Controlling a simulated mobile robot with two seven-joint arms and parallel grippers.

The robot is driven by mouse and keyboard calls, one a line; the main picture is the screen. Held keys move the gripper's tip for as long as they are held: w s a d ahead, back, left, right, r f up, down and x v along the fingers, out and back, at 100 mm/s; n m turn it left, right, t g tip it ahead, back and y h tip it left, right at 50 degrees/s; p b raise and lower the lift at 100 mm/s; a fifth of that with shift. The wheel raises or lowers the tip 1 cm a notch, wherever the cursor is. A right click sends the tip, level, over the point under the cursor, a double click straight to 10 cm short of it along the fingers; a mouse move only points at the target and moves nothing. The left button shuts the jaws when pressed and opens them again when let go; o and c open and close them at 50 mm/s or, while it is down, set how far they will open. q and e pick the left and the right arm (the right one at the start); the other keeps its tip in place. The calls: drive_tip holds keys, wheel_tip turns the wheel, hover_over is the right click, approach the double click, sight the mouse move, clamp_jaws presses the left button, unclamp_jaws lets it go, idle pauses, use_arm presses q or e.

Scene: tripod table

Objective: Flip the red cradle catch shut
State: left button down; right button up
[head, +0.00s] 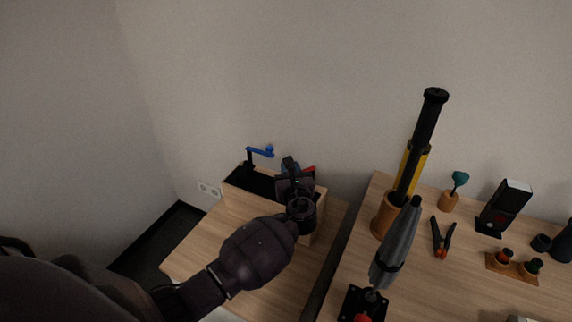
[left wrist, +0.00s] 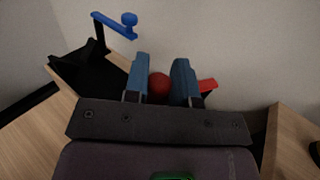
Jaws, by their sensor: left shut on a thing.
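The red cradle catch (head: 309,170) is at the right end of a black cradle (head: 255,181) on a wooden box. In the left wrist view a round red knob (left wrist: 159,87) sits between my fingers, and a flat red piece (left wrist: 208,85) sticks out to their right. My left gripper (head: 291,168) is over the box and shut on the red knob, its blue fingertips (left wrist: 160,75) on either side. The gripper hides most of the catch in the head view. My right gripper is not in view.
A blue crank (head: 261,152) rises at the cradle's left end. On the right table (head: 440,288) stand a black-and-yellow tube (head: 417,150), a grey folded object (head: 396,246), pliers (head: 441,240) and a black box (head: 505,205). A dark gap separates the tables.

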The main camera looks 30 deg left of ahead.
use_arm(q)
drive_tip(key=shift+s+d+n+g+y, duration=0.15)
drive_tip(key=shift+d+n+g+y, duration=0.55)
drive_tip(key=shift+n+g+y, duration=0.5)
drive_tip(key=shift+s+d+n+g+y, duration=0.15)
drive_tip(key=shift+d+n+g+y, duration=0.65)
drive_tip(key=shift+g, duration=0.75)
drive_tip(key=shift+s+d+n+g+y, duration=0.15)
drive_tip(key=shift+d+n+g+y, duration=0.55)
drive_tip(key=shift+n+g, duration=0.6)
drive_tip(key=shift+a, duration=0.15)
drive_tip(key=c, duration=1)
unclamp_jaws()
drive_tip(key=shift+p+v, duration=0.3)
drive_tip(key=shift+v, duration=3.5)
drive_tip(key=shift+f, duration=0.1)
